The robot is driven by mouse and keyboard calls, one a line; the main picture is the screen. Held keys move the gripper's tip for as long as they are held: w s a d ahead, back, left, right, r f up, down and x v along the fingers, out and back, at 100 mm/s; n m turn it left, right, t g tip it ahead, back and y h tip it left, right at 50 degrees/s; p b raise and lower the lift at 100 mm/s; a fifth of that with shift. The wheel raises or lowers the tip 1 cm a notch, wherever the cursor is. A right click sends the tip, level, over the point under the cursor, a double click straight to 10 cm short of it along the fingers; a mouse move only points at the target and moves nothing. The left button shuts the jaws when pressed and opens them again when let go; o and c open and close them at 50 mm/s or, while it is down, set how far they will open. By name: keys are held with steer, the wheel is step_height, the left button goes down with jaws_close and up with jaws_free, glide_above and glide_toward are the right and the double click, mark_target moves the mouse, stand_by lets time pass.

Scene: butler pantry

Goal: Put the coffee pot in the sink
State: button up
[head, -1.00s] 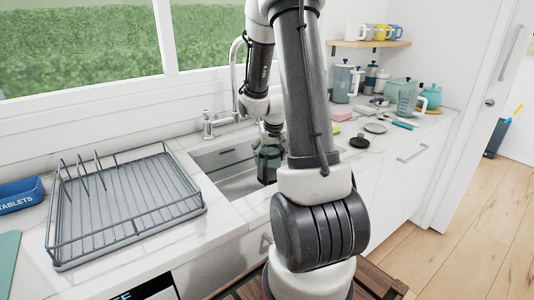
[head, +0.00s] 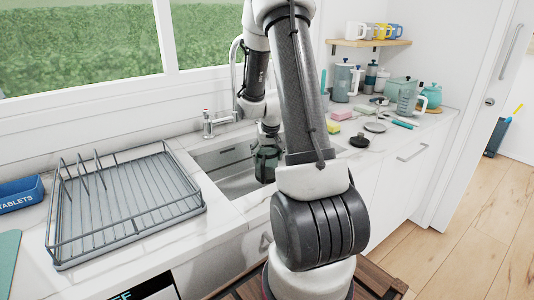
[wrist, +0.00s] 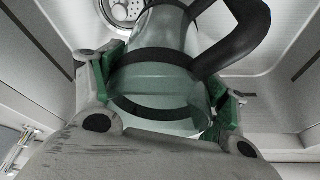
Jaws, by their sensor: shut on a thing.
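The coffee pot (head: 266,163) is a clear, greenish glass carafe with a black band and black handle. In the head view it hangs upright below my gripper (head: 268,138), within the opening of the steel sink (head: 228,172). In the wrist view my gripper (wrist: 168,98) is shut on the pot (wrist: 158,80), with green pads on both sides of the glass. The black handle (wrist: 235,40) points up and right. The sink drain (wrist: 122,10) shows beyond the pot. I cannot tell whether the pot's base touches the sink floor.
A chrome faucet (head: 212,122) stands behind the sink. A wire dish rack (head: 125,205) fills the counter at left.

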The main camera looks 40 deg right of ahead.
steer(key=o, duration=1.5)
steer(key=shift+o, duration=0.2)
steer(key=v, duration=1.1)
steer(key=shift+r, duration=0.35)
steer(key=s+a+r+n, duration=0.2)
steer(key=s+a+r, duration=0.7)
steer(key=a+r, duration=0.2)
steer(key=s+a+r+n, duration=0.1)
steer(key=s+a, duration=0.2)
steer(key=s, duration=0.3)
steer(key=s+a+n+y, duration=0.1)
steer(key=s+a+n, duration=0.1)
steer(key=s+a, duration=0.2)
steer(key=s, duration=0.2)
steer(key=shift+s+r+t+y, duration=0.3)
steer(key=shift+s+r, duration=0.1)
